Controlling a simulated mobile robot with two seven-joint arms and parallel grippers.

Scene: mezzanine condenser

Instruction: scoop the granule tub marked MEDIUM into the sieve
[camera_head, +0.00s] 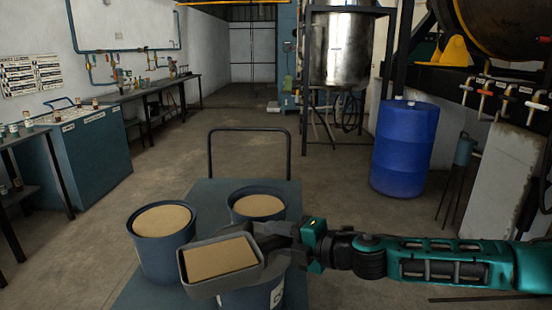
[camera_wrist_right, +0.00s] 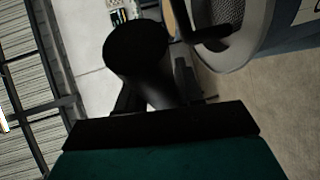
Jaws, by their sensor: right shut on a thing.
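A scoop (camera_head: 182,268), grey and box-shaped, is full of level tan granules. My right gripper (camera_head: 290,243) is shut on its handle, which also shows as a dark cylinder (camera_wrist_right: 137,50) in the right wrist view. The scoop is over the front tub (camera_head: 252,299), hiding most of it; part of a white label shows, its word unreadable. A left tub (camera_head: 165,256) and a back tub (camera_head: 240,194) also hold tan granules. No MEDIUM marking is readable. A round grey rim with a dark speckled inside (camera_wrist_right: 262,30) shows in the right wrist view; I cannot tell whether it is the sieve.
The tubs stand on a blue-grey cart (camera_head: 205,190) with a dark push handle (camera_head: 209,150) behind. A blue barrel (camera_head: 404,150) and a steel tank (camera_head: 340,50) stand beyond. A blue bench (camera_head: 85,155) is at the left. The floor between is clear.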

